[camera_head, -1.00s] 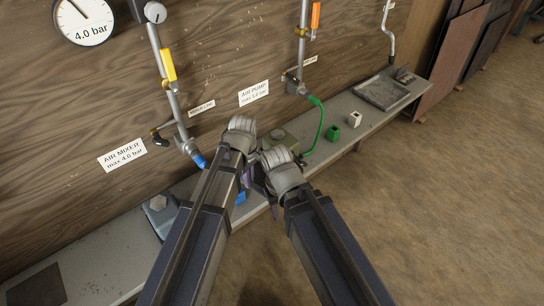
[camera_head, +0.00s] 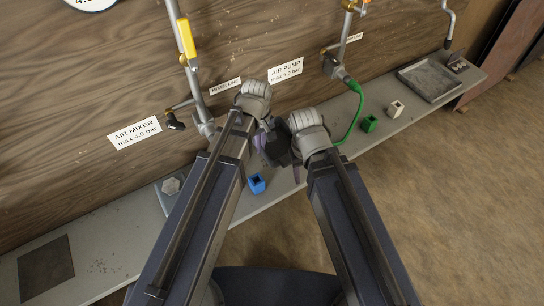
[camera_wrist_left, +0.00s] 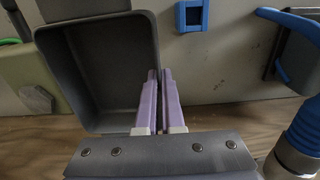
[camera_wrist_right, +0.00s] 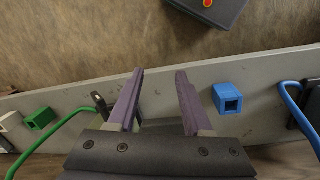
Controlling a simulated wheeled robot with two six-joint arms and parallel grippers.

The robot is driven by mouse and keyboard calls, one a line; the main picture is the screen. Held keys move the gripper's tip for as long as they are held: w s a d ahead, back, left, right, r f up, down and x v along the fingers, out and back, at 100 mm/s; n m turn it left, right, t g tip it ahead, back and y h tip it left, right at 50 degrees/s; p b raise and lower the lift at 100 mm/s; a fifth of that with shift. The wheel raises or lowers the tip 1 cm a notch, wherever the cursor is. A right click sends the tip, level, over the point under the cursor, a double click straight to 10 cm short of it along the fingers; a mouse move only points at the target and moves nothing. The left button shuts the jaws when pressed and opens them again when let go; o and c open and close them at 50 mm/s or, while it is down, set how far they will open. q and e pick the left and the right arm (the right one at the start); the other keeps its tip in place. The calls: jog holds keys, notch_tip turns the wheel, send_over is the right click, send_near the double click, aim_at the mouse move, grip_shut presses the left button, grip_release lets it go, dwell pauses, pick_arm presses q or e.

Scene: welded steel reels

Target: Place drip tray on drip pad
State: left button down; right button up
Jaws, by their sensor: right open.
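The drip tray looks like the deep grey open box (camera_wrist_left: 100,70) in the left wrist view. My left gripper (camera_wrist_left: 160,85) has its purple fingers close together at the box's right wall and appears shut on it. In the head view my left gripper (camera_head: 266,125) is over the bench, and the dark shape beside it is mostly hidden by the hands. My right gripper (camera_wrist_right: 158,75) is open and empty above the bench, close to the left one. A flat dark square (camera_head: 45,268), which looks like the drip pad, lies on the bench's left end.
The narrow grey bench (camera_head: 100,250) runs along a wooden wall with pipes. A blue block (camera_head: 257,183), a green block (camera_head: 369,123) and a white block (camera_head: 395,108) stand on it. A green hose (camera_head: 355,115) hangs to it. A shallow metal tray (camera_head: 430,80) lies far right.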

pick_arm(q)
jog(key=shift+f+b, duration=3.8)
jog(key=shift+f, duration=0.5)
jog(key=shift+r, duration=0.15)
jog(key=c, duration=1.5)
grip_release()
jog(key=shift+f, duration=0.2)
jog(key=o, duration=0.5)
jog(key=shift+c, duration=0.2)
jog(key=shift+r, duration=0.1)
